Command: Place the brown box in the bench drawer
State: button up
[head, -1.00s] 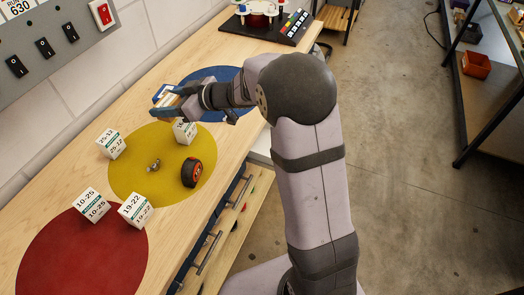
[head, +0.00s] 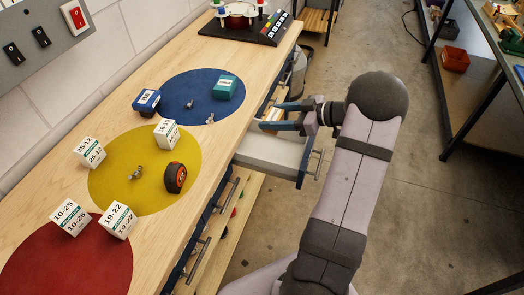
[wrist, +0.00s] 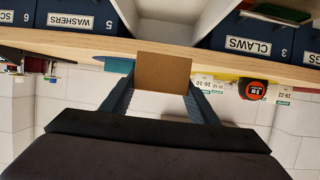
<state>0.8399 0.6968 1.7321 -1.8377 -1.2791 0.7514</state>
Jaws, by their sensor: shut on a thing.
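The brown box (head: 272,115) is held between the fingers of my gripper (head: 278,116), off the bench edge. In the wrist view the brown box (wrist: 163,72) shows as a flat brown face between the two blue fingers. My gripper is above the back of this drawer, close to the bench edge. The gap between the box and the drawer floor cannot be told, and part of the drawer is hidden by my gripper.
The wooden bench top (head: 125,95) carries a blue (head: 175,108), a yellow (head: 115,185) and a red disc (head: 60,265). White labelled boxes, a teal box (head: 225,87), a blue box (head: 146,101) and a tape measure (head: 175,177) stand there. Other drawers are shut.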

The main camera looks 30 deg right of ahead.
jog(key=shift+s+d+f, duration=0.1)
jog(key=shift+d+f, duration=0.05)
send_over(273, 155)
jog(key=shift+w+d+f+p, duration=0.1)
jog(key=shift+w+f+p, duration=0.05)
jog(key=shift+f, duration=2.3)
jog(key=shift+w+d+f+p, duration=0.1)
jog(key=shift+f+p, duration=0.05)
jog(key=shift+f, duration=2.3)
jog(key=shift+s+a+f+b, duration=0.1)
jog(key=shift+f+b, duration=0.2)
jog(key=shift+f, duration=0.3)
jog(key=o, duration=1.1)
jog(key=shift+f, duration=0.1)
jog(key=shift+s, duration=0.1)
